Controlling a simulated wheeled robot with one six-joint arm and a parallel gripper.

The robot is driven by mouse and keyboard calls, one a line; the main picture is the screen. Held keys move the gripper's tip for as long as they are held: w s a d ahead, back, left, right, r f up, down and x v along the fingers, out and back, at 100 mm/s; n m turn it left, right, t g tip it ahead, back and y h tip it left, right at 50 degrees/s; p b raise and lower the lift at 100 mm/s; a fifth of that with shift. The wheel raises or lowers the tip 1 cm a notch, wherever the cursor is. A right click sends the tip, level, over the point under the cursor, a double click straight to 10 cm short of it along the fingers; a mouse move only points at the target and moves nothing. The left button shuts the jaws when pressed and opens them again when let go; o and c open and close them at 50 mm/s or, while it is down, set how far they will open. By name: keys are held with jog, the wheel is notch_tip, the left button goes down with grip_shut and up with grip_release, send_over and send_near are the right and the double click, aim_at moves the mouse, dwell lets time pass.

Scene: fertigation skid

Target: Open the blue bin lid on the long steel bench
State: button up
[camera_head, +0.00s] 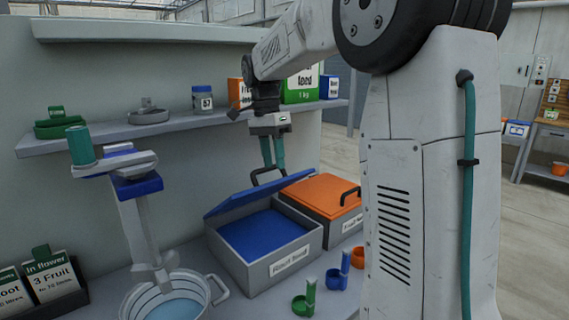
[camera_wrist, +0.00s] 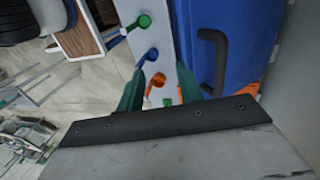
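The blue bin lid (camera_head: 255,193) is raised and tilted above the grey bin labelled "Root feed" (camera_head: 245,262), with a visible gap and blue inside the bin. Its black handle (camera_head: 268,173) stands on the lid. My gripper (camera_head: 273,165) is just above the handle, pointing down. In the wrist view the two teal fingers of my gripper (camera_wrist: 160,88) are apart with nothing held between them. The handle (camera_wrist: 215,60) on the blue lid (camera_wrist: 250,45) lies to the right of both fingers, outside the gap.
An orange-lidded bin (camera_head: 318,192) stands right beside the blue one. Green (camera_head: 306,300), blue (camera_head: 340,275) and orange (camera_head: 358,257) scoops lie in front. A bucket (camera_head: 172,295) with a mixer is at left. A shelf (camera_head: 170,128) with jars and boxes runs behind.

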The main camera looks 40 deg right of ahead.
jog(key=s+a, duration=0.1)
jog(key=s, duration=0.5)
jog(key=shift+s+a+r, duration=0.3)
jog(key=shift+s+r, duration=0.05)
jog(key=shift+d, duration=0.15)
jog(key=c, duration=0.6)
jog(key=d+m, duration=0.1)
jog(key=s+d+m+t, duration=0.1)
jog(key=d+m, duration=0.1)
jog(key=shift+s+d+r+t+y, duration=0.1)
jog(key=shift+s+r+t+y, duration=0.15)
jog(key=shift+r+t+y, duration=0.15)
grip_shut()
jog(key=w+d+r+m+t, duration=0.1)
jog(key=w+d+m+t, duration=0.2)
jog(key=m, duration=0.4)
jog(key=w+d+r+m+t, duration=0.1)
jog(key=w+m+t, duration=0.3)
jog(key=m, duration=0.4)
jog(key=shift+h, duration=0.3)
jog(key=x, duration=1)
jog(key=shift+s+a, duration=0.1)
jog(key=shift+a, duration=0.1)
